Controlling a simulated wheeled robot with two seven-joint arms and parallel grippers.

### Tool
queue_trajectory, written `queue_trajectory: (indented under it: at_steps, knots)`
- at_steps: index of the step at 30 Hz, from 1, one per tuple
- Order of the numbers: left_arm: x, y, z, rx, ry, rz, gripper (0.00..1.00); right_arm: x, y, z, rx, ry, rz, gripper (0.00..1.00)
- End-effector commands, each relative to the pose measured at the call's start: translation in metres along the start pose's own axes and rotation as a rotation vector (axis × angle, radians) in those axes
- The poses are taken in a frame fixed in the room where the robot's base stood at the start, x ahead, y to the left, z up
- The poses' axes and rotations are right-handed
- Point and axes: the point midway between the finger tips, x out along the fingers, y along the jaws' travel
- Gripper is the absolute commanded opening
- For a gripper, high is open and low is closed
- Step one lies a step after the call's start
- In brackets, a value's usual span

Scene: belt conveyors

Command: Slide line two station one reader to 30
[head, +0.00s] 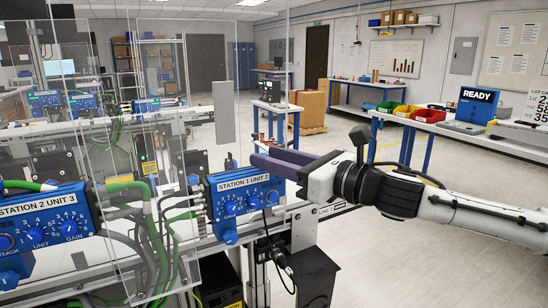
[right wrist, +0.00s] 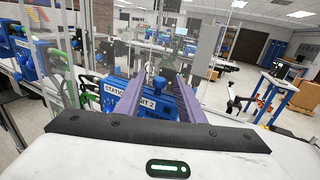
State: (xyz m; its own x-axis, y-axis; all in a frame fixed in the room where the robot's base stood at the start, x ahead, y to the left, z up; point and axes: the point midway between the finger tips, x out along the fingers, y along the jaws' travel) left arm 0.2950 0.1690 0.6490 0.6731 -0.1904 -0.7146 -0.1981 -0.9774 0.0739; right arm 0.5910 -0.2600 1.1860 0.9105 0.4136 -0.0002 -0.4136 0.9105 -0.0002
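A blue box (head: 243,196) labelled STATION 1, with knobs on its face, is mounted on the conveyor frame in the middle of the head view. In the right wrist view the blue box (right wrist: 117,90) carries a label ending UNIT 2. My right gripper (head: 262,160) reaches in from the right, its purple fingers just above the box's upper right side and hiding part of it. In the right wrist view its two fingers (right wrist: 157,80) are spread apart with nothing gripped between them. Whether they touch the box cannot be told. No slide scale is readable. My left gripper is not in view.
Another blue box (head: 40,222), labelled STATION 2 UNIT 3, sits at left with green hoses. Clear panels (head: 150,120) stand along the conveyor. Smaller blue boxes (head: 146,104) stand on a line behind. A bench (head: 470,133) with coloured bins stands at right. Floor between is free.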

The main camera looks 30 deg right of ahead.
Motion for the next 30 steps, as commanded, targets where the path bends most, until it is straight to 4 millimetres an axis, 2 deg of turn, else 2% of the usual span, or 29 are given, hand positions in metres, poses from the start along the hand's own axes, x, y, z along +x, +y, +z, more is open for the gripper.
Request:
queue_trajectory:
  at_steps: [1, 7, 13, 19, 27, 28, 30]
  knots:
    - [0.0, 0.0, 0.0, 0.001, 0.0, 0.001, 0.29, 0.0, 0.0, 0.0, 0.0, 0.0, 0.0, 0.34]
    - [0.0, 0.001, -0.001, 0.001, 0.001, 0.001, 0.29, 0.0, 0.0, 0.0, 0.0, 0.0, 0.0, 0.0]
    - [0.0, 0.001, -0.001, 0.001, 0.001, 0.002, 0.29, 0.0, 0.0, -0.001, 0.001, 0.0, -0.001, 0.0]
    - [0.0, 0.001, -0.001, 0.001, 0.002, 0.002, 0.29, 0.0, 0.0, -0.015, 0.001, 0.003, 0.0, 0.0]
    - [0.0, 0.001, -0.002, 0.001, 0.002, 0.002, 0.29, 0.0, 0.0, -0.015, 0.001, 0.001, 0.0, 0.0]
    - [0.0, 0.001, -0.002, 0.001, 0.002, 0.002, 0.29, 0.0, 0.0, -0.015, 0.001, 0.001, 0.0, 0.19]
    - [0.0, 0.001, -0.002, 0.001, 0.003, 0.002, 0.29, 0.0, 0.0, -0.014, 0.001, 0.001, 0.0, 0.3]
